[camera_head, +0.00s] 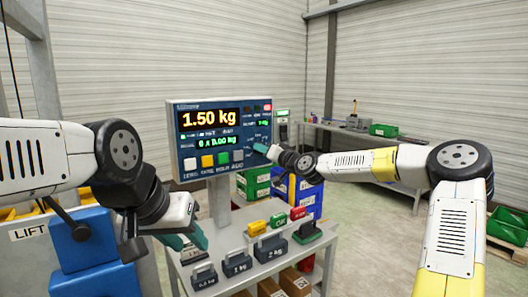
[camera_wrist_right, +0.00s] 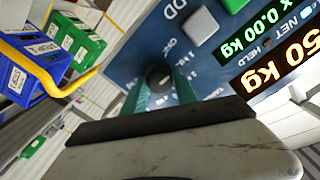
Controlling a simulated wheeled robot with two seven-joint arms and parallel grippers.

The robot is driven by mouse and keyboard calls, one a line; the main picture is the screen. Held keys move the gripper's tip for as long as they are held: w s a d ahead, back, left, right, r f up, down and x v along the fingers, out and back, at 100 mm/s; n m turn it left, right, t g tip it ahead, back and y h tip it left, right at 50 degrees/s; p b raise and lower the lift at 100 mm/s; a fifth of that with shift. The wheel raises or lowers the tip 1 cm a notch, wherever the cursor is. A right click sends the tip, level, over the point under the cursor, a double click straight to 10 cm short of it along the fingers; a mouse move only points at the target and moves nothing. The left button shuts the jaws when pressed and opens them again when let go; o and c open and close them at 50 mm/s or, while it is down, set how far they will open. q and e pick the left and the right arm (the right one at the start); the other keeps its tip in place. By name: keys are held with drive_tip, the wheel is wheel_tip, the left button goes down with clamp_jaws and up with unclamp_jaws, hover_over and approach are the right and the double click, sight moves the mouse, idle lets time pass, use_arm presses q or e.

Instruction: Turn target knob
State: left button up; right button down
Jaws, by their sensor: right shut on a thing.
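The target knob (camera_wrist_right: 159,77) is a small dark round knob on the blue scale panel (camera_head: 190,150), below printed labels. In the right wrist view the two teal fingers of my right gripper (camera_wrist_right: 160,84) lie on either side of it and grip it. In the head view my right gripper (camera_head: 262,148) reaches the panel's lower right and hides the knob. The panel reads 1.50 kg above and a smaller green line below. My left gripper (camera_head: 190,241) hangs over the left of the table, its teal fingers apart, away from the panel.
The grey table (camera_head: 250,222) holds several dark weights (camera_head: 237,264) and small coloured blocks (camera_head: 278,220) below the panel. A blue box (camera_head: 85,240) stands at the left. Green and blue bins (camera_head: 254,182) stand behind the table. A workbench (camera_head: 360,134) is at the back right.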

drive_tip(key=shift+w+r+m, duration=0.1)
drive_tip(key=shift+r+m, duration=0.1)
drive_tip(key=shift+m, duration=0.5)
drive_tip(key=c, duration=1)
unclamp_jaws()
drive_tip(key=shift+r, duration=0.1)
drive_tip(key=shift+o, duration=0.2)
drive_tip(key=shift+d, duration=0.1)
drive_tip(key=v, duration=0.7)
drive_tip(key=shift+s+f, duration=0.25)
